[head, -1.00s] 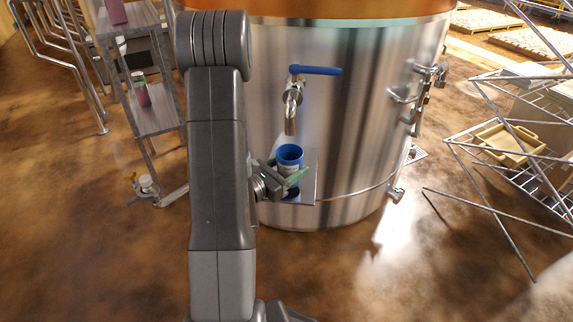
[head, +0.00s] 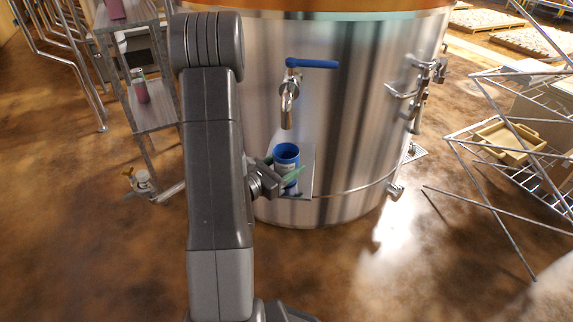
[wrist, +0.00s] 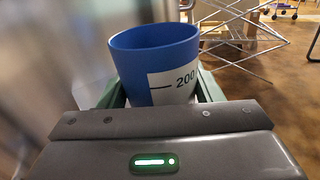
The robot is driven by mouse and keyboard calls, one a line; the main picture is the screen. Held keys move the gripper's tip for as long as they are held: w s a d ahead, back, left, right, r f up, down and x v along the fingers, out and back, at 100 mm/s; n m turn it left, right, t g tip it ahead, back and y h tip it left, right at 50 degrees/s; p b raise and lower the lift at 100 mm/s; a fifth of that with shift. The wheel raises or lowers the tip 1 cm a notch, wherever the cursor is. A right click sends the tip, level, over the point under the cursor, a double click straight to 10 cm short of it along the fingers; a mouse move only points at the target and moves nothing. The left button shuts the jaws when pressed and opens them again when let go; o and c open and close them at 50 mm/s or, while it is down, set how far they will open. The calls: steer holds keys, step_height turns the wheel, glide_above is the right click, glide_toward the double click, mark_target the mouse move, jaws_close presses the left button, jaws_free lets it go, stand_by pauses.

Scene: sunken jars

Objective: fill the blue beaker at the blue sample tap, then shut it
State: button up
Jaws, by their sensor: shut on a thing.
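The blue beaker (head: 286,155) is upright in my gripper (head: 284,177), below the spout of the sample tap (head: 288,105) on the steel tank. In the wrist view the beaker (wrist: 155,55) shows a white scale with a 200 mark, and the green fingers close on both its sides. Its inner wall looks blue; its bottom and any contents are hidden. The tap has a blue lever handle (head: 312,63) pointing to the right. No stream shows between spout and beaker. A small metal shelf (head: 306,172) is fixed to the tank around the beaker; I cannot tell whether the beaker touches it.
The large steel tank (head: 345,130) fills the middle. A grey shelf rack (head: 150,118) with a pink-filled jar (head: 140,88) stands at left. A wire rack (head: 500,165) with a yellow tray (head: 508,145) stands at right. The brown floor is clear in front.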

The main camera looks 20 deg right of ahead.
steer(key=shift+f, duration=0.2)
steer(key=o, duration=1.2)
steer(key=shift+c, duration=0.2)
steer(key=shift+a, duration=0.15)
steer(key=p+v, duration=0.2)
steer(key=v, duration=1.1)
steer(key=shift+s+a, duration=0.15)
steer(key=shift+a, duration=0.1)
